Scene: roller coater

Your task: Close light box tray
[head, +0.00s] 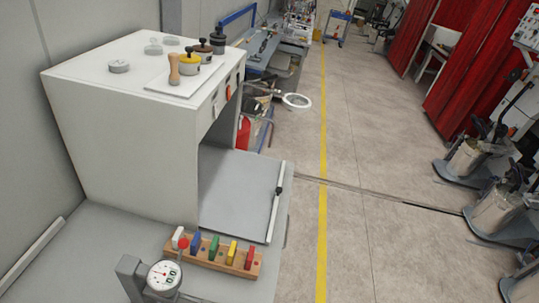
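The light box (125,140) is a large white cabinet on a grey bench at the left, with its open front facing right. Its tray (240,190) is a flat grey panel that sticks out of the open front, so the tray is open. A handle (278,193), a thin bar with a dark middle, runs along the tray's outer edge. The inside of the box is mostly hidden by its near side wall. My gripper does not show in this view.
A wooden block with coloured pieces (213,262) and a dial gauge (164,276) stand in front of the tray. Weights and a wooden-handled tool (174,70) sit on the box. Concrete floor (380,230) is clear to the right; machines and red curtains stand beyond.

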